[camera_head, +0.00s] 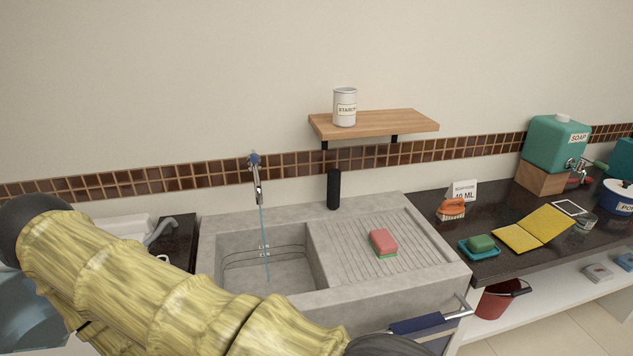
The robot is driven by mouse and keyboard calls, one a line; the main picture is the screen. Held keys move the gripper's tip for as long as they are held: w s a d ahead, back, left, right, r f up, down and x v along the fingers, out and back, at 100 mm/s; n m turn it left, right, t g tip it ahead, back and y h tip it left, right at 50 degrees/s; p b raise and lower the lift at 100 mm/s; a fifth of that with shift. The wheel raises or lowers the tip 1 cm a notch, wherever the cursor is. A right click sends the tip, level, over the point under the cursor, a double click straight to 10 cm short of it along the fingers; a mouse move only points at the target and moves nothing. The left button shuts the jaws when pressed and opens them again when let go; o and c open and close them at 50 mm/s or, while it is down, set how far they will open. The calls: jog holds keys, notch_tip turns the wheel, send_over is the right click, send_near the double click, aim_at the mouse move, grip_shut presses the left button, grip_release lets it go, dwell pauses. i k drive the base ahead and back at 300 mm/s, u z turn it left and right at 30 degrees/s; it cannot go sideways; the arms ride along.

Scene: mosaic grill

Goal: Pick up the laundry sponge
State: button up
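A sponge with a pink-red body and a thin green layer underneath (383,242) lies on the ribbed washboard (345,243) at the right of the grey stone sink. It is the only sponge-like block on the sink, and nothing covers it. My arm, in a yellowish sleeve, crosses the lower left of the view and ends in a dark part at the bottom edge. My gripper is not visible, so its distance from the sponge cannot be seen.
Water runs from the tap (257,178) into the basin (245,279). A black cylinder (333,189) stands behind the washboard.

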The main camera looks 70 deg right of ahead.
aim_at(382, 244)
jog(key=u, duration=0.1)
jog(key=k, duration=0.6)
jog(key=z, duration=1.35)
